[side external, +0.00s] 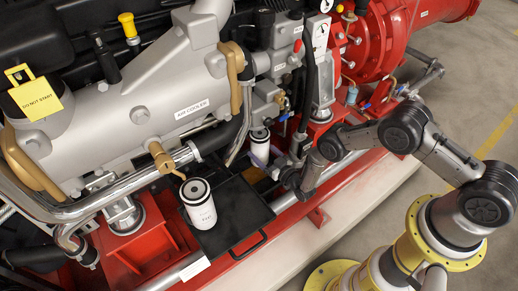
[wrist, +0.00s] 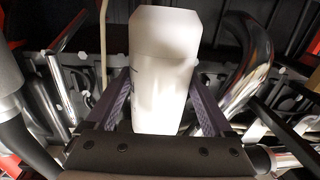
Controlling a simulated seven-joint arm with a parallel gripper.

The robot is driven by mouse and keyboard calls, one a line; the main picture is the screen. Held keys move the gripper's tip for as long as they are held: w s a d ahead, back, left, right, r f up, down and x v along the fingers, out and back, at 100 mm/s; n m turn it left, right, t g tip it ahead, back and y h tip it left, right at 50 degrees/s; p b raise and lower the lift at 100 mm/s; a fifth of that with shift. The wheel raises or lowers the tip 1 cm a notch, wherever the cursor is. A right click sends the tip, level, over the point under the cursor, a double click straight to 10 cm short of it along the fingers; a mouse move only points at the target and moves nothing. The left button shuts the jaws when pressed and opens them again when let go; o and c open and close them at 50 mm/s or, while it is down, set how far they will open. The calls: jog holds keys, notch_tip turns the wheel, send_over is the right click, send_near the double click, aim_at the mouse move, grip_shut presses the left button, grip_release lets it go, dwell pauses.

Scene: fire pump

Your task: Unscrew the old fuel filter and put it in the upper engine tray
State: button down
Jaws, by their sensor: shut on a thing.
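My gripper (side external: 262,158), with purple fingers, is shut on a white cylindrical fuel filter (side external: 259,149) below the grey engine fittings. The filter's dark upper end shows in the side view, and it looks roughly upright. In the wrist view, the white filter (wrist: 162,85) stands between the two purple fingers (wrist: 160,105). Whether it still touches the fitting above is hard to tell. A second white filter (side external: 200,212) with a black top and printed label stands upright on a black tray (side external: 235,215), left of my gripper. I cannot tell whether this is the upper engine tray.
The grey air cooler (side external: 160,85) and a chrome pipe (side external: 120,182) lie to the left. A brass valve (side external: 162,157) juts out above the tray. The tray's right part is bare.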

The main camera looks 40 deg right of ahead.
jog(key=s, duration=0.9)
jog(key=shift+s, duration=0.2)
dwell(0.4)
jog(key=shift+r, duration=0.1)
jog(key=s+a+r+n+g+y, duration=0.1)
jog(key=s+a+r+n+y, duration=0.1)
jog(key=a+r+n+y, duration=0.3)
jog(key=s+a+r+n+g+y, duration=0.1)
jog(key=s+r+g+y, duration=0.1)
jog(key=r+y, duration=0.35)
jog(key=s+a+r+n+g+y, duration=0.3)
jog(key=s+r+g, duration=0.1)
jog(key=s+r, duration=0.5)
jog(key=s+a+r+n+g+y, duration=0.2)
jog(key=s+r+n+g, duration=0.2)
jog(key=s+r, duration=0.5)
send_over(254, 215)
notch_tip(254, 215, down, 11)
jog(key=shift+w+f, duration=0.1)
jog(key=shift+f, duration=1.4)
jog(key=shift+f, duration=0.1)
